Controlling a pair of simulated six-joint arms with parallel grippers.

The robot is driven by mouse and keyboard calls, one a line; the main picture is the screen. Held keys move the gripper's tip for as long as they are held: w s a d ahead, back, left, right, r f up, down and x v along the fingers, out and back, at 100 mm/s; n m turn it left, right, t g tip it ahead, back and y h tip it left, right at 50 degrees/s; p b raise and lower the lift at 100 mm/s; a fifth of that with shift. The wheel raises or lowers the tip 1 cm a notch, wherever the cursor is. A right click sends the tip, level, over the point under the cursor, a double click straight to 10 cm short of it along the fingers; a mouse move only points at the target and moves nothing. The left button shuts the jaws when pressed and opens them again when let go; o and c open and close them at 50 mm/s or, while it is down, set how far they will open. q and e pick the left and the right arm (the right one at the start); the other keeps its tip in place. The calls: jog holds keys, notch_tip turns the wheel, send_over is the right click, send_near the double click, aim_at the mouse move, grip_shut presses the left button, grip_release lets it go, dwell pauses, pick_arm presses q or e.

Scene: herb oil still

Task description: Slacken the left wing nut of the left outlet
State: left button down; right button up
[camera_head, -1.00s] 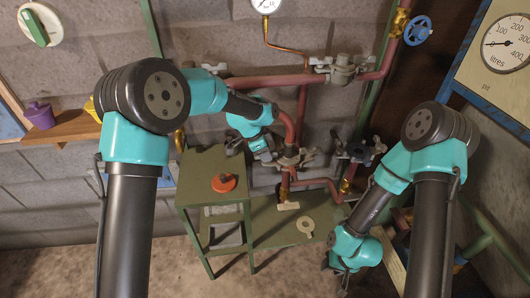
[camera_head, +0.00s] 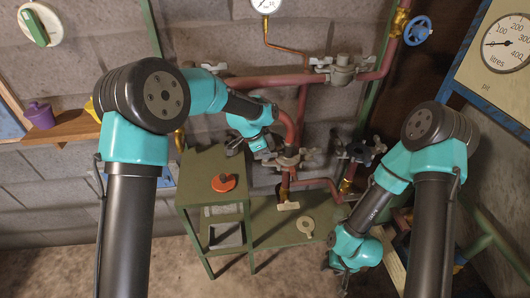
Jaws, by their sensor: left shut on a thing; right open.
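The left outlet (camera_head: 289,171) is a red pipe coming down the wall to a grey flange clamp. A grey wing nut (camera_head: 308,153) stands out at the clamp's right side. My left gripper (camera_head: 268,155) is at the clamp's left side and is shut on the left wing nut, which its fingers mostly hide. My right gripper (camera_head: 338,266) is open and empty, low at the right, away from the outlet.
A second clamp with dark wing nuts (camera_head: 357,151) sits to the right. Below are a green bench (camera_head: 262,236) with a pale ring (camera_head: 306,226), and a green stand (camera_head: 200,190) with an orange disc (camera_head: 223,182). Red pipes (camera_head: 270,81) cross above.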

pick_arm(q)
jog(key=shift+n, duration=0.3)
jog(key=shift+s+n+t+y, duration=0.15)
jog(key=shift+n+t, duration=0.25)
jog(key=shift+n, duration=0.55)
jog(key=shift+w+n+t+y, duration=0.15)
jog(key=shift+n+t, duration=0.25)
jog(key=shift+n, duration=0.55)
jog(key=shift+s+n+t+y, duration=0.1)
jog(key=shift+n+t+y, duration=0.25)
jog(key=shift+n, duration=0.85)
jog(key=shift+s+n+t+y, duration=0.1)
jog(key=shift+n+t+y, duration=0.25)
jog(key=shift+n, duration=0.85)
jog(key=shift+d+n+t+y, duration=0.15)
jog(key=shift+n+y, duration=0.25)
jog(key=shift+n, duration=0.65)
jog(key=shift+n+t+y, duration=0.15)
jog(key=shift+n+y, duration=0.25)
jog(key=shift+n, duration=0.65)
jog(key=shift+n+y, duration=0.9)
jog(key=shift+n, duration=1.4)
jog(key=c, duration=1.1)
grip_release()
